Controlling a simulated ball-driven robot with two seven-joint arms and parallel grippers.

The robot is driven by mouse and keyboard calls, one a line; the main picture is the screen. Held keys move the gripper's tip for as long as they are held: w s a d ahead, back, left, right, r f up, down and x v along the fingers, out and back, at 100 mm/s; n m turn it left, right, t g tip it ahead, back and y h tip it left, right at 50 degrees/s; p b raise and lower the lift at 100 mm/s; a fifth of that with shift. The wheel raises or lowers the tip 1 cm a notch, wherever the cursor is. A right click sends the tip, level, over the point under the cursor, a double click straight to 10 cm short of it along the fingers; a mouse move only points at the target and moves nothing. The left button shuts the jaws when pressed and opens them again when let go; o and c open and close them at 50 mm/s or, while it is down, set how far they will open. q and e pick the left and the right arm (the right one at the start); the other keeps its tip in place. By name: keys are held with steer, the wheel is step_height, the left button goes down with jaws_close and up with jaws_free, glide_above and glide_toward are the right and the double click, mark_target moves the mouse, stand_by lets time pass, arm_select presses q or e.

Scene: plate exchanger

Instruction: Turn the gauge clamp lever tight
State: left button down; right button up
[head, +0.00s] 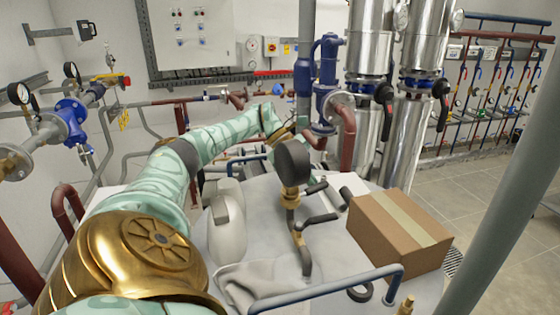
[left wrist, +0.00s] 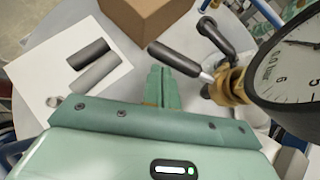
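The round gauge (head: 293,160) stands on a brass fitting (head: 290,196) above the grey round table, and its dial (left wrist: 292,62) shows in the left wrist view. The clamp lever (head: 316,187) sticks out from the fitting. In the left wrist view the lever (left wrist: 178,60) has a black grip on a thin metal rod leading to the brass fitting (left wrist: 232,85). My left gripper (left wrist: 159,86) has its green fingers close together, apparently empty, with their tips close beside the lever grip. Contact cannot be told. In the head view its fingers are hidden behind the gauge. My right gripper is out of view.
A cardboard box (head: 400,232) stands on the table's right. A white jug (head: 226,222) and grey cloth (head: 250,282) are at left. A black bent pipe (head: 318,218) projects below the lever. A blue rail (head: 335,287) crosses the front.

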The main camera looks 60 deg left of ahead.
arm_select(q)
steer(key=d+m+g, duration=0.1)
steer(key=w+d+m+g+p, duration=0.1)
steer(key=d, duration=0.1)
steer(key=shift+m+h, duration=0.3)
steer(key=shift+m, duration=0.1)
steer(key=shift+f+g, duration=0.1)
steer(key=shift+g, duration=0.2)
